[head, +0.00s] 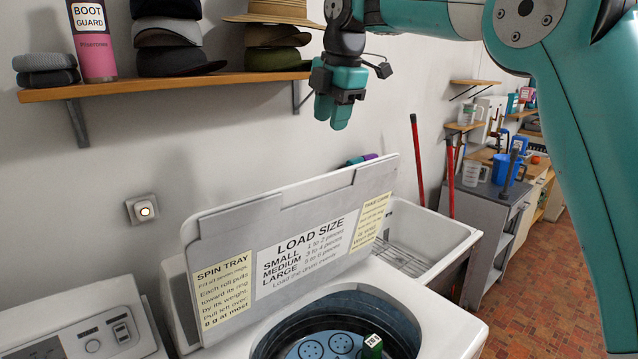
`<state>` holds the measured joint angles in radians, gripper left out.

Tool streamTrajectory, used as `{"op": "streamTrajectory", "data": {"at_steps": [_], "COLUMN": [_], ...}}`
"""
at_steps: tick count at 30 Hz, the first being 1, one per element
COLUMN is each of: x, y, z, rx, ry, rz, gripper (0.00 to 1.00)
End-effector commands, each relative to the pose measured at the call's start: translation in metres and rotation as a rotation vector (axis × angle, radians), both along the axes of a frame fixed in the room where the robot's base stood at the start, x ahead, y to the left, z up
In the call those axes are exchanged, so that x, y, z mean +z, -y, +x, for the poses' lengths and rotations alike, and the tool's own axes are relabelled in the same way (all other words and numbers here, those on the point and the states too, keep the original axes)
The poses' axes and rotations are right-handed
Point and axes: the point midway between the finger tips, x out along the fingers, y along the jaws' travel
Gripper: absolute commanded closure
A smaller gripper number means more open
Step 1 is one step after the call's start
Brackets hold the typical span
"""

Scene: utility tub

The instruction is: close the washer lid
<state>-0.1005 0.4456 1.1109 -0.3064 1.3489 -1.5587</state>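The washer lid (290,235) stands raised and leans back, tilted, behind the washer's opening. It carries a white "LOAD SIZE" label and two yellow labels, "SPIN TRAY" at left and another at right. The washer body (455,318) is white, with its round blue drum (385,312) open to view. A green-and-black item with a small white label (373,346) stands in the drum, cut by the bottom edge. My gripper (333,114) points down, in the air above the lid's top edge in the picture, apart from it. Its teal fingertips overlap in this view, so any gap is hidden.
A wall shelf (170,86) with hats, folded cloths and a pink "BOOT GUARD" bottle (93,40) is at upper left. A white utility tub (432,236) stands behind the lid at right. Another white appliance (85,325) is at lower left. Open tiled floor (545,280) lies at right.

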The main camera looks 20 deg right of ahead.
Motion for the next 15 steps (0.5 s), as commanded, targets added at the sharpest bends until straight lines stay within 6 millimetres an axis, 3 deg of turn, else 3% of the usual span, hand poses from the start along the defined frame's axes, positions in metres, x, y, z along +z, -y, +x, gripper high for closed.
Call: {"op": "streamTrajectory", "data": {"at_steps": [1,15], "x": [-0.015,-0.111], "y": [-0.002,-0.011], "z": [0.001,0.023], "rx": [0.001,-0.002], "ry": [-0.004,-0.005], "rz": [-0.001,-0.002], "gripper": [0.63,0.63]}}
